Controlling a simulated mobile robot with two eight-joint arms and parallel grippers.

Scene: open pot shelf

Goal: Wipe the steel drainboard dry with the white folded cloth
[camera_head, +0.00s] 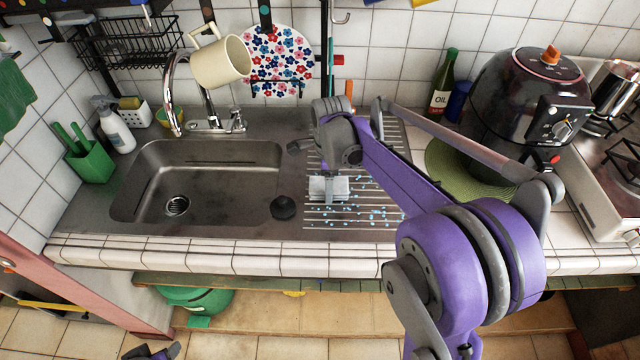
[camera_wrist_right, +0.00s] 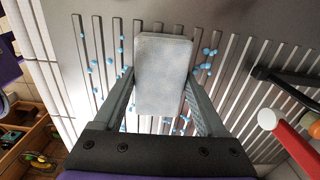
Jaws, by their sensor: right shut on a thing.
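The steel drainboard (camera_head: 340,222) is the ribbed area right of the sink. Blue water drops (camera_head: 378,212) lie on its front and right parts. In the right wrist view drops (camera_wrist_right: 208,52) show on both sides of the cloth. My right gripper (camera_head: 329,192) is shut on the white folded cloth (camera_wrist_right: 163,75), which sits between its fingers low over the ribs; I cannot tell whether it touches them. The cloth also shows in the head view (camera_head: 318,186). A dark and purple end, seemingly my left gripper (camera_head: 152,352), shows at the bottom edge, its fingers unclear.
The sink (camera_head: 215,190) is left of the drainboard, with a black stopper (camera_head: 284,208) near its right side. A cream mug (camera_head: 221,62) is by the faucet. A green bottle (camera_head: 442,85), an air fryer (camera_head: 525,110) and a green mat (camera_head: 450,165) stand to the right.

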